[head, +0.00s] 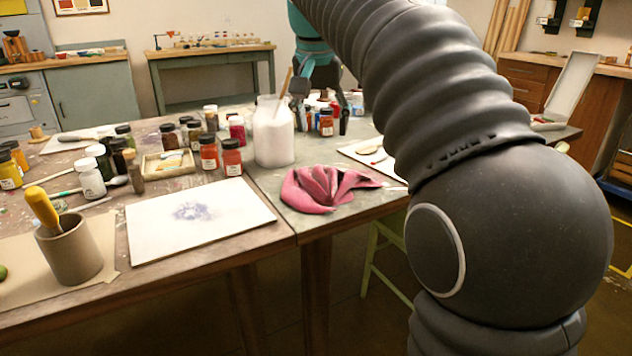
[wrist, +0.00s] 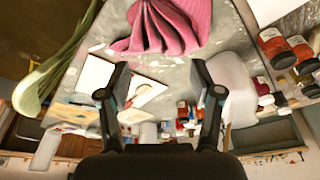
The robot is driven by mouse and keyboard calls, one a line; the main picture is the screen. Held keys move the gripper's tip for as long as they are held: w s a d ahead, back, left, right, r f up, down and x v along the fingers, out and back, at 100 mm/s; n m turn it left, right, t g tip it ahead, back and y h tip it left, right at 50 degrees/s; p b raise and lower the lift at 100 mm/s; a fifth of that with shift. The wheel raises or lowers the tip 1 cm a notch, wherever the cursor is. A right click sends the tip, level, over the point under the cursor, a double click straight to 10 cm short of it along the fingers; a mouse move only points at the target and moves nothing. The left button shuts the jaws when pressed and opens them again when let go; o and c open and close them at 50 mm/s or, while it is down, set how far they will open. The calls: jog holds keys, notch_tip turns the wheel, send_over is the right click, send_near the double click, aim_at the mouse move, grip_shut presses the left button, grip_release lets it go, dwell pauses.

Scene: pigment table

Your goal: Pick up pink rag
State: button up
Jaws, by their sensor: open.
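The pink rag (head: 322,188) lies crumpled in folds on the grey-green table top, near its front edge and right of the white sheet. In the wrist view the pink rag (wrist: 172,22) shows at the top, beyond my fingertips. My gripper (wrist: 160,80) is open, with its two dark fingers wide apart and nothing between them. The rag is clear of both fingers.
A big white jar (head: 273,135) with a wooden tool stands just behind the rag. Several pigment bottles (head: 231,158) stand to the left. A white sheet (head: 195,218) and a grey cup (head: 70,248) lie further left. A green stool (head: 385,250) is below the table's right edge.

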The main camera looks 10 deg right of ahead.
aim_at(327, 171)
jog(key=x, duration=0.2)
jog(key=b+x, duration=0.1)
jog(key=x, duration=0.2)
jog(key=b+x, duration=0.1)
jog(key=x, duration=0.2)
jog(key=shift+w, duration=0.4)
jog(key=shift+d+b+x, duration=0.15)
jog(key=shift+b+x, duration=0.15)
jog(key=shift+x, duration=1.05)
jog(key=shift+d+b+x, duration=0.15)
jog(key=shift+b+x, duration=0.1)
jog(key=shift+x, duration=1.1)
jog(key=shift+w+r, duration=0.1)
jog(key=shift+w, duration=0.05)
grip_shut()
